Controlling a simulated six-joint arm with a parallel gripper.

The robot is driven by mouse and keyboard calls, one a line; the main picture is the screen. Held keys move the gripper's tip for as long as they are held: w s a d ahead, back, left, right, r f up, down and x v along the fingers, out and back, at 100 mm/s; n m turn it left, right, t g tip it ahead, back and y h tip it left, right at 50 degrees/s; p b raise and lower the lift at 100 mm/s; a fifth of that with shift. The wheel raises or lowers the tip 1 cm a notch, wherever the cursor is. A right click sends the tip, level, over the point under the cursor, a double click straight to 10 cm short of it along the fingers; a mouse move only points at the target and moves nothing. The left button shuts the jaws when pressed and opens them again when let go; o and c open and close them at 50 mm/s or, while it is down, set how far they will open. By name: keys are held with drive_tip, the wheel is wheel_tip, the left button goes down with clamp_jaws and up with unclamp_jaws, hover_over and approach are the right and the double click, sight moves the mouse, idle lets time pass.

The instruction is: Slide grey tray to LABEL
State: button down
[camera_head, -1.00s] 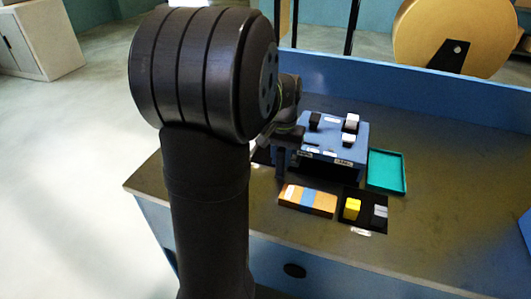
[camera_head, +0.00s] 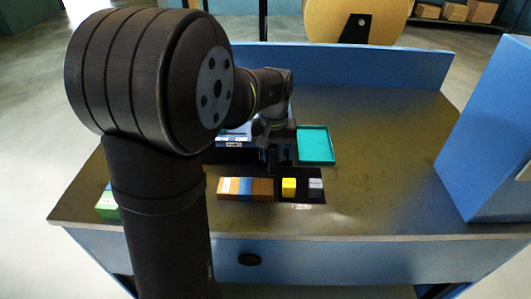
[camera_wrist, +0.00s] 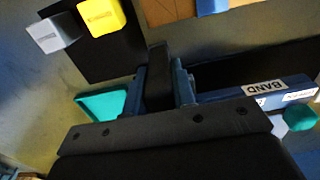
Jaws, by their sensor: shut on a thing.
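My gripper (camera_head: 272,157) is low over the table, by the right side of the blue box (camera_head: 232,143) and left of the teal tray (camera_head: 316,147). In the wrist view my gripper (camera_wrist: 159,85) is shut on a dark upright piece (camera_wrist: 157,62). I cannot tell whether this piece belongs to the grey tray. The blue box (camera_wrist: 235,106) carries a white plate reading BAND. No LABEL marking is readable. My arm hides most of the box in the head view.
A yellow block (camera_head: 289,187) and a grey block (camera_head: 315,184) stand on a black mat (camera_head: 302,199). A wood-and-blue piece (camera_head: 260,188) lies left of them. A green item (camera_head: 107,205) is at the left table edge. A large blue panel (camera_head: 490,140) stands right. The table's right-middle is clear.

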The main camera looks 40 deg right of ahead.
drive_tip(key=shift+s+d, duration=0.15)
drive_tip(key=c, duration=1.3)
unclamp_jaws()
drive_tip(key=shift+d, duration=0.1)
drive_tip(key=shift+o, duration=0.5)
drive_tip(key=shift+r, duration=0.1)
wheel_tip(320, 180, up, 17)
drive_tip(key=shift+r, duration=0.15)
wheel_tip(320, 180, down, 18)
drive_tip(key=shift+r, duration=0.2)
drive_tip(key=shift+a, duration=0.2)
